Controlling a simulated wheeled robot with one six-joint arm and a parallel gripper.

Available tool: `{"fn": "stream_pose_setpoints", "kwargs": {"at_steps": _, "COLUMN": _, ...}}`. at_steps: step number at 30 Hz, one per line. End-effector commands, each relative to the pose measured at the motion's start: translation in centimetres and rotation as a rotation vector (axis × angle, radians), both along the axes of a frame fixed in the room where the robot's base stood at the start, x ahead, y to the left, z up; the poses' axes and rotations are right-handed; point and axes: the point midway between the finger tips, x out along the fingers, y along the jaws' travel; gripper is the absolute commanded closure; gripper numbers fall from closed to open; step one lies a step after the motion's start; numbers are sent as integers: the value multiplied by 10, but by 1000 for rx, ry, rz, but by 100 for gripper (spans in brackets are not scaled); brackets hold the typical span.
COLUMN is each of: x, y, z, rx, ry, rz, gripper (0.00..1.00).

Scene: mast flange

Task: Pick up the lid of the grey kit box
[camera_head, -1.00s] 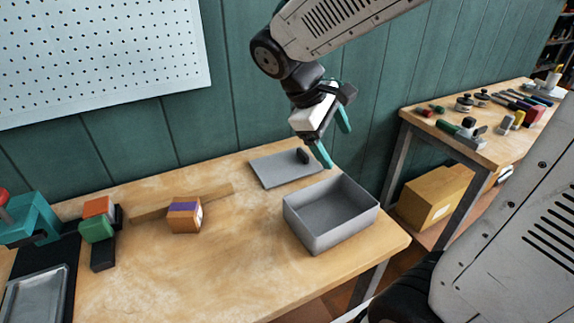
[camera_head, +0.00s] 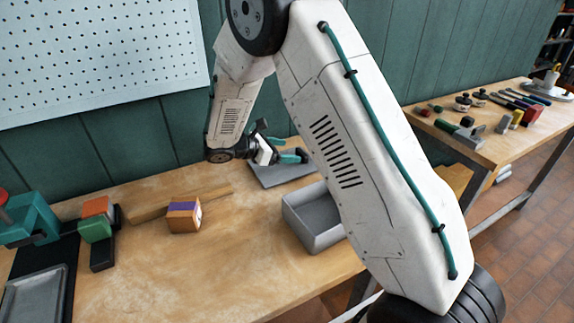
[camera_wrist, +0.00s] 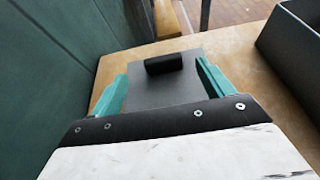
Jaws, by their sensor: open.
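The grey lid (camera_head: 272,177) lies flat at the back of the workbench, partly hidden by my arm in the head view. Its dark handle (camera_wrist: 164,64) stands up at the lid's far end in the wrist view. My gripper (camera_head: 293,150) is open and low over the lid, its teal fingers pointing towards the handle. In the wrist view the handle shows between the two fingers, a little beyond them; I cannot tell whether they touch anything. The open grey kit box (camera_head: 310,222) stands in front of the lid, its right part hidden by my arm.
An orange box with a purple band (camera_head: 184,217) and a wooden strip (camera_head: 212,193) lie left of the lid. Orange and green blocks, a teal vise (camera_head: 28,222) and a metal tray (camera_head: 35,297) are further left. The green wall (camera_wrist: 55,70) is close beside my gripper.

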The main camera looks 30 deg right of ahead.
Motion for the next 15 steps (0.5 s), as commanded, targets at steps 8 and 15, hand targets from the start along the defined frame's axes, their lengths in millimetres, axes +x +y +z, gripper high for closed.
{"fn": "stream_pose_setpoints", "kwargs": {"at_steps": 8, "x": -3, "y": -26, "z": -14, "rx": 1, "ry": 2, "rz": -5, "gripper": 20}}
{"fn": "stream_pose_setpoints", "kwargs": {"at_steps": 15, "x": -4, "y": -55, "z": -27, "rx": 2, "ry": -1, "rz": -4, "gripper": 20}}
